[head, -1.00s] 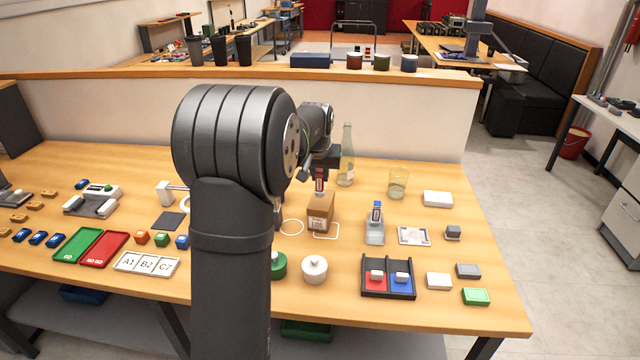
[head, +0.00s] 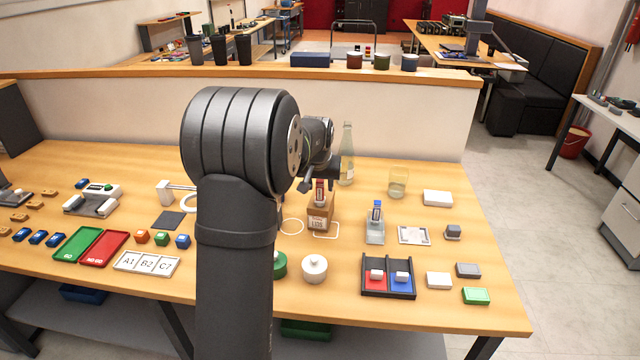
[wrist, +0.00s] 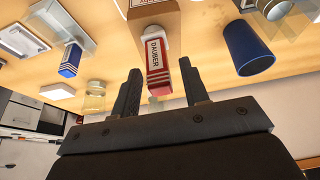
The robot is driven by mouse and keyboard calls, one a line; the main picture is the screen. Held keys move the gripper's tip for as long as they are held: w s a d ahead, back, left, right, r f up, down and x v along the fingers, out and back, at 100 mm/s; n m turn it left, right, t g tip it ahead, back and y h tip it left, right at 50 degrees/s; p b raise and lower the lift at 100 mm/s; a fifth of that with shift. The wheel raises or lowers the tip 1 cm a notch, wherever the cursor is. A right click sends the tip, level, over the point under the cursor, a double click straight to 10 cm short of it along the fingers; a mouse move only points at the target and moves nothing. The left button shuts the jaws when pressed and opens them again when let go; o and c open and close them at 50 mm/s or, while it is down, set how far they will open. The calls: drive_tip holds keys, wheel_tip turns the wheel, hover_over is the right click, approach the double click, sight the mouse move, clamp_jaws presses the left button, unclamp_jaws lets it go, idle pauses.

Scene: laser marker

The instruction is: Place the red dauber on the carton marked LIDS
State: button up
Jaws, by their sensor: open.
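The red dauber (head: 319,192) stands upright on top of the brown carton (head: 320,221), which carries a white label. In the wrist view the dauber (wrist: 157,62) shows its red body and "DAUBER" label, with its white end against the carton (wrist: 150,17). My gripper (head: 325,172) is just above and behind the dauber in the head view. In the wrist view my gripper (wrist: 162,88) is open, with a finger on each side of the dauber's near end and visible gaps. My arm partly hides the area left of the carton.
A blue dauber (head: 377,210) stands in a clear holder (head: 375,232) to the right. A glass bottle (head: 346,160) stands close behind the gripper, and a glass (head: 398,183) is farther right.

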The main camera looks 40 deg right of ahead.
drive_tip(key=v, duration=1.2)
drive_tip(key=x, duration=1.2)
drive_tip(key=shift+f, duration=0.15)
wheel_tip(320, 180, up, 3)
drive_tip(key=shift+r, duration=0.7)
